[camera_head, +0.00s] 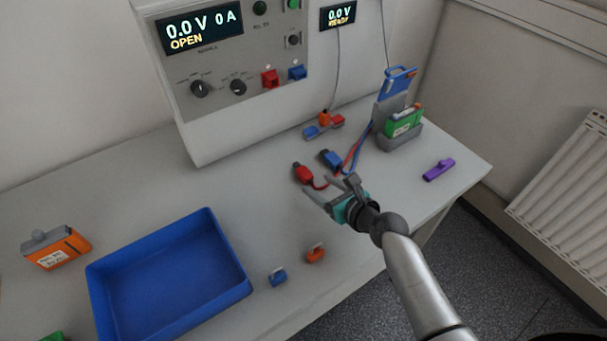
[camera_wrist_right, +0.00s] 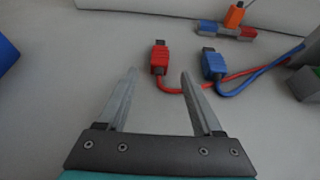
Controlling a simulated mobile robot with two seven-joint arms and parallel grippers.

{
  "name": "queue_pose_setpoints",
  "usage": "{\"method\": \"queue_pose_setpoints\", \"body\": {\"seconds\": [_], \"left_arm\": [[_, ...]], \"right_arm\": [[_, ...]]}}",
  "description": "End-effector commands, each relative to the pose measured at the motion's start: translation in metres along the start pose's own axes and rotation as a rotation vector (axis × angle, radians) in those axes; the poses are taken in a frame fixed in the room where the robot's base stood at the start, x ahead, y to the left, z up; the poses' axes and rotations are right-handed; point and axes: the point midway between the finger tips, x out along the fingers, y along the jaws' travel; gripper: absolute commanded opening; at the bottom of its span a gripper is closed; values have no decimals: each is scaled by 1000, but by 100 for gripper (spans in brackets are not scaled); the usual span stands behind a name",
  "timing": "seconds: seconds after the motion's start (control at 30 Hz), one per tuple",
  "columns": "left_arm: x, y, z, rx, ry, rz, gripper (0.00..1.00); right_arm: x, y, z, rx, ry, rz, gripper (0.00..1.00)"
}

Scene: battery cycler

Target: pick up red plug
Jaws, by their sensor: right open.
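The red plug (camera_head: 303,173) lies on the grey table in front of the cycler, with a red cable running off to the right. In the right wrist view the red plug (camera_wrist_right: 160,60) lies beyond my fingertips, between their lines. A blue plug (camera_head: 331,159) lies just right of it and also shows in the wrist view (camera_wrist_right: 214,65). My right gripper (camera_head: 318,188) is open and empty, its fingers pointing towards the red plug. In the wrist view the gripper (camera_wrist_right: 158,74) shows a wide gap between its fingers. My left gripper is not in view.
A blue tray (camera_head: 240,263) stands at the front left, with an orange battery (camera_head: 57,249) beside it. A green battery (camera_head: 404,123) sits in a grey holder at the right. A purple item (camera_head: 439,170) lies near the right edge. Small blue (camera_head: 278,277) and orange (camera_head: 316,253) pieces lie in front.

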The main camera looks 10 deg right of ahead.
Motion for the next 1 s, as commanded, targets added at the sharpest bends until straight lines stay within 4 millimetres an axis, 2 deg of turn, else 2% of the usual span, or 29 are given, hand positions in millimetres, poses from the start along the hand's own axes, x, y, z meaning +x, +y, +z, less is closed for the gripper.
{"method": "queue_pose_setpoints", "body": {"seconds": [0.1, 0.3, 0.63, 1.0], "left_arm": [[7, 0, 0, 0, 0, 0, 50], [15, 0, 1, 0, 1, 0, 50], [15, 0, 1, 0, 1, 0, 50], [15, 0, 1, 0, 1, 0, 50]], "right_arm": [[18, 1, 0, -1, -1, 2, 68], [41, 1, 0, 0, -1, 1, 68], [44, 1, 1, 0, 0, 1, 66], [44, 1, 0, 0, 0, 1, 25]]}}
